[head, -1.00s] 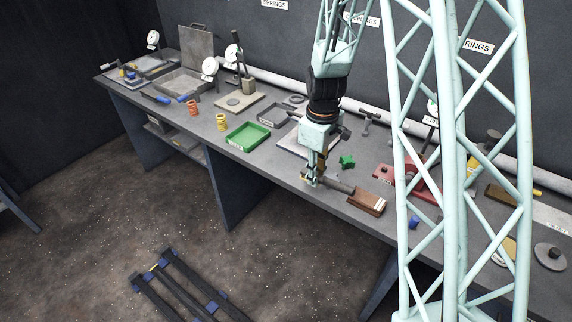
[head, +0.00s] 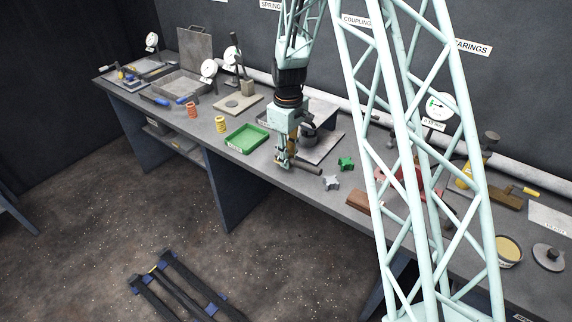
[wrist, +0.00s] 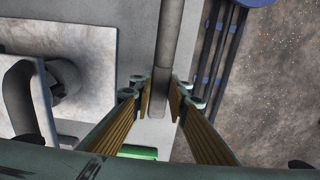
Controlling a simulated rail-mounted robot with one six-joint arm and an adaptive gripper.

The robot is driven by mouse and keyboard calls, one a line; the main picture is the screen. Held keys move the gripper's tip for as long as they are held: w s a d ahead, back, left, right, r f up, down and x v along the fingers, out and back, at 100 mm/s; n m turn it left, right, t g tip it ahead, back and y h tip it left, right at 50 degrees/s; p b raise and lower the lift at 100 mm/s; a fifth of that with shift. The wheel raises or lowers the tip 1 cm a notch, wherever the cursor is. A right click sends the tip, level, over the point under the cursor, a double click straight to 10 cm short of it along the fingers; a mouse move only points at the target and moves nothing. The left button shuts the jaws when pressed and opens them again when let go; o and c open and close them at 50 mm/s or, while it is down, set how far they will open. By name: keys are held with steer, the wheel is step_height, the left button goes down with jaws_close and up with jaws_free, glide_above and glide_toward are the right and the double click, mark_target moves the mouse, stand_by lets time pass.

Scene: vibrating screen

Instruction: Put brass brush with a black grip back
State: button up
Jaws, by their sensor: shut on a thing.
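My gripper (head: 284,164) is low over the front part of the bench, shut on a long dark grey-brown bar (head: 309,169), which looks like the grip of the brush. In the head view the bar reaches out to the right of the fingers, close above or on the bench top; I cannot tell which. In the wrist view the bar (wrist: 171,40) runs from the top edge down between the fingertips of my gripper (wrist: 162,100). No brass bristles can be made out.
A green tray (head: 247,138) lies left of my gripper. A grey plate (head: 325,148) with a dark fixture is behind it. A grey lobed part (head: 331,183) and a green part (head: 346,163) lie to the right.

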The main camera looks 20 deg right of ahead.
steer(key=shift+w, duration=0.15)
steer(key=shift+w+a+f, duration=0.1)
steer(key=shift+w+a, duration=0.1)
steer(key=shift+w, duration=0.25)
steer(key=shift+s+f, duration=0.1)
steer(key=shift+f, duration=1.6)
steer(key=shift+f, duration=0.15)
steer(key=o, duration=0.9)
steer(key=shift+o, duration=0.2)
step_height(320, 180, up, 12)
